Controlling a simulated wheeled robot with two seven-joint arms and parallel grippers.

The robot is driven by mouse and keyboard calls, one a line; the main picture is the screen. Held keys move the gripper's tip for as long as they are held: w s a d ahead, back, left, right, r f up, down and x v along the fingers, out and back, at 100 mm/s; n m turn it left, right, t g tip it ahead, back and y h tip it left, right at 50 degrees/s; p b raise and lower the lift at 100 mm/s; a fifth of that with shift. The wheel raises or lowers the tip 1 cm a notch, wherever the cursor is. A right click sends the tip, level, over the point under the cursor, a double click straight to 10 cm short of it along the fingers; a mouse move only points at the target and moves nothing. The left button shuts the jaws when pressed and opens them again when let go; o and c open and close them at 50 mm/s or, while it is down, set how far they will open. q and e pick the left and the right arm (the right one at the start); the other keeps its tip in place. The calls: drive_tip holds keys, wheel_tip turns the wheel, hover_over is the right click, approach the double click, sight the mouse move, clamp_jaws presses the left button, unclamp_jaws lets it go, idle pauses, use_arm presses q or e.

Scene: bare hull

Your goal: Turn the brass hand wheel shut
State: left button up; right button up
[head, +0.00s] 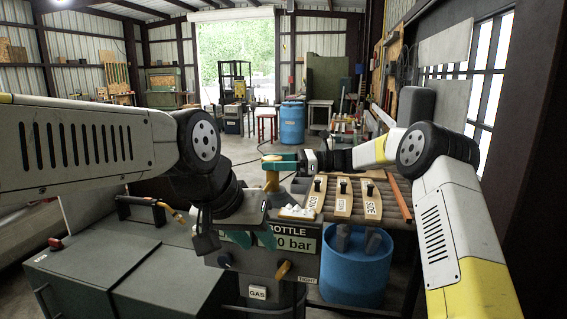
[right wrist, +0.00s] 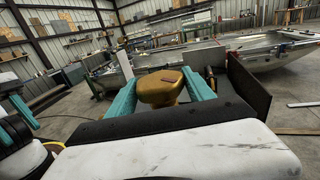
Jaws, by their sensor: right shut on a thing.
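The brass hand wheel (head: 271,178) stands on top of a dark panel (head: 300,268) marked "BOTTLE" and "bar". My right gripper (head: 280,162) has its teal fingers on either side of the wheel's top and is shut on it. In the right wrist view, the brass wheel (right wrist: 162,88) sits between the two teal fingers (right wrist: 160,92); a small reddish mark shows on its top. My left gripper (head: 253,239) hangs in front of the panel's display with its teal fingertips apart and nothing between them. It hides part of the writing.
Labelled levers (head: 342,190) stand on a slatted bench right of the wheel. A blue tub (head: 355,265) is below them. A small orange handle (head: 283,270) and a "GAS" label (head: 257,293) are low on the panel. A grey cabinet (head: 105,275) fills the left foreground.

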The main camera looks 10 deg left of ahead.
drive_tip(key=shift+m+t, duration=0.4)
drive_tip(key=shift+t, duration=0.2)
drive_tip(key=m+t, duration=0.2)
drive_tip(key=t, duration=0.2)
drive_tip(key=shift+s+m, duration=0.1)
drive_tip(key=shift+m, duration=0.3)
drive_tip(key=m+t+h, duration=0.1)
drive_tip(key=m+t, duration=0.1)
drive_tip(key=t, duration=0.2)
drive_tip(key=m+t+h, duration=0.1)
drive_tip(key=m+t, duration=0.2)
drive_tip(key=t, duration=0.1)
drive_tip(key=shift+a+f, duration=0.1)
drive_tip(key=shift+m+t+h, duration=1.4)
drive_tip(key=shift+m+t, duration=0.1)
drive_tip(key=shift+t, duration=0.3)
drive_tip(key=shift+h, duration=0.3)
drive_tip(key=shift+m+t+h, duration=0.4)
drive_tip(key=shift+m+t, duration=0.2)
drive_tip(key=o, duration=1.4)
drive_tip(key=shift+c, duration=0.2)
